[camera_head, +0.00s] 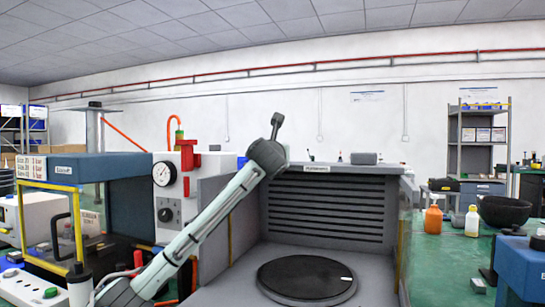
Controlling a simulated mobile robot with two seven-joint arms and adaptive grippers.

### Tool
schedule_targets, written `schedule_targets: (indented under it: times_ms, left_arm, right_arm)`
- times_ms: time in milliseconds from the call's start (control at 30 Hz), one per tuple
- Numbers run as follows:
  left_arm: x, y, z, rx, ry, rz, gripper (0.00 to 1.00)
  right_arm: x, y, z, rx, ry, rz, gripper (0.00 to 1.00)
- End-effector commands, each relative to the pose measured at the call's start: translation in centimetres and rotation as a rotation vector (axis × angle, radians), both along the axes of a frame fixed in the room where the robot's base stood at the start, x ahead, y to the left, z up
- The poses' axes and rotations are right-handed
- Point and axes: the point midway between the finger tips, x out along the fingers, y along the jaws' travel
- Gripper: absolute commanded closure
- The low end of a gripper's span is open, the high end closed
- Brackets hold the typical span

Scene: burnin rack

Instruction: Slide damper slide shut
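I cannot make out the damper slide for certain. A grey booth (385,290) with a louvred back panel (325,208) stands in the middle, with a small label strip on its top edge. A pale grey jointed arm (215,222) rises from the lower left across the booth's left side. It has a dark joint (268,156) and a short dark stub (277,122) on top. I cannot tell whether this arm is mine.
A black round turntable (306,279) lies on the booth floor. A white box with a gauge (164,173) and a yellow-framed enclosure (76,240) stand left. An orange bottle (433,219), white bottle (472,222) and black bowl (504,211) stand on the green bench right.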

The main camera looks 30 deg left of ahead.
Motion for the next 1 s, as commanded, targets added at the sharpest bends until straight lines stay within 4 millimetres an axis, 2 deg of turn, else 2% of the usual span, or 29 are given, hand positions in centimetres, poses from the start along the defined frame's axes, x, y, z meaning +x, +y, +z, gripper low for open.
schedule_targets:
  times_ms: [233,400,500,1000]
  left_arm:
    - [0.05,0.03,0.04,0.001,-0.001,0.000,0.70]
    - [0.03,0.04,0.03,0.000,0.000,0.000,0.91]
    - [0.03,0.04,0.02,0.000,0.000,0.000,1.00]
    - [-0.02,0.24,0.10,0.001,0.001,0.001,1.00]
  right_arm:
    - [0.01,0.00,0.05,0.000,0.000,0.000,1.00]
    - [0.00,0.03,0.05,0.000,0.000,0.000,1.00]
    - [0.00,0.04,0.05,0.000,-0.001,0.000,1.00]
    - [0.05,0.17,0.13,0.002,-0.005,0.001,1.00]
